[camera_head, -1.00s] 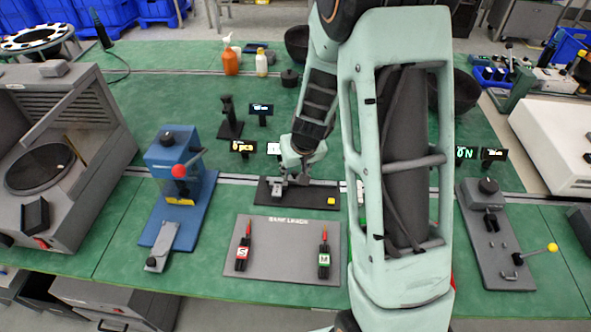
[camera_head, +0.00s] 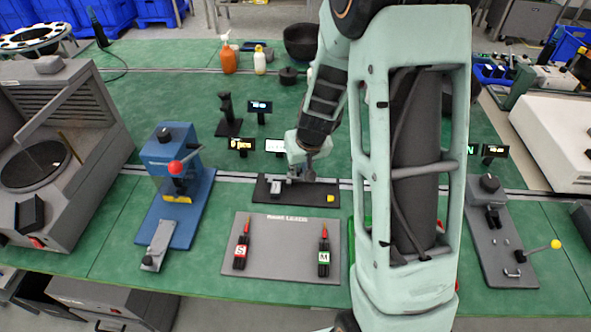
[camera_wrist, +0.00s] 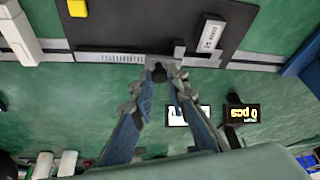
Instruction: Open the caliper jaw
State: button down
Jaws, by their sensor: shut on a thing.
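The caliper (camera_head: 277,185) lies on a dark base plate (camera_head: 262,197) with a yellow block (camera_head: 330,198) at its right end. In the wrist view, its light grey beam (camera_wrist: 120,57) runs along the plate's edge, with an upright jaw (camera_wrist: 179,49) at the right. My gripper (camera_head: 307,176) is over the middle of the plate. In the wrist view my gripper (camera_wrist: 160,80) is shut on a small dark knob (camera_wrist: 158,70) at the beam, left of that jaw. The exact contact and the jaw gap are partly hidden by the fingers.
A grey mat (camera_head: 285,265) with a red-tipped S tool (camera_head: 241,250) and M tool (camera_head: 324,255) lies in front. A blue press (camera_head: 172,165) with a red knob stands left. Small displays (camera_head: 240,146) stand behind the plate. My arm covers the bench to the right.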

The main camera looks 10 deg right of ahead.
jog(key=c, duration=1.8)
grip_release()
jog(key=shift+c, duration=0.2)
jog(key=v, duration=1.2)
